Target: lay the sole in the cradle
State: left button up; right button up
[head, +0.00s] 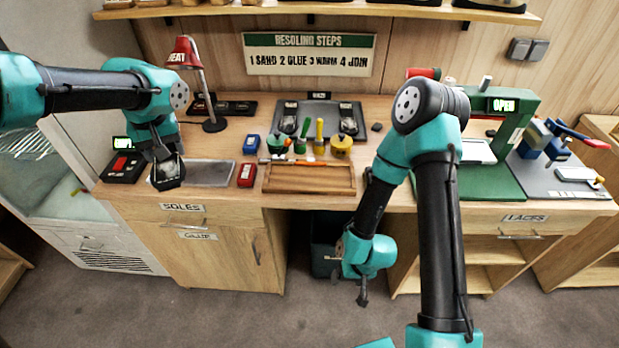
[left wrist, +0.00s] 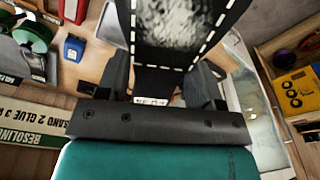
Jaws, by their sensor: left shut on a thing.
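The sole (left wrist: 185,25) is black with a white dashed stitch line and a grey, worn-looking patch. My left gripper (left wrist: 162,82) is shut on it, one finger on each side. In the head view the left gripper (head: 163,157) holds the sole (head: 168,174) above the left front of the bench, beside a grey flat plate (head: 207,173). The right gripper (head: 362,287) hangs low in front of the bench, away from the sole; its jaw opening is unclear. I cannot tell for certain which fixture is the cradle. A green press (head: 518,130) with an OPEN sign stands at the right.
A wooden tray (head: 309,191) lies at the front middle, with brushes and pots behind it. A red lamp (head: 184,53) and a dark stand (head: 320,106) are at the back. A blue clamp tool (head: 545,137) is far right. A black-red box (head: 122,167) is far left.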

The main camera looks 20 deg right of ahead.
pick_arm(q)
jog(key=w+d+f+n, duration=0.2)
jog(key=d+n, duration=0.1)
jog(key=d, duration=0.6)
jog(key=w+d+f+n, duration=0.3)
jog(key=d+n, duration=0.1)
jog(key=d, duration=0.6)
jog(key=n+g+y, duration=0.1)
jog(key=n, duration=0.5)
send_over(309, 178)
notch_tip(309, 178, down, 6)
jog(key=shift+d+r, duration=0.2)
jog(key=shift+d, duration=0.05)
jog(key=shift+f, duration=1.35)
jog(key=shift+f, duration=2.65)
jog(key=shift+f, duration=0.15)
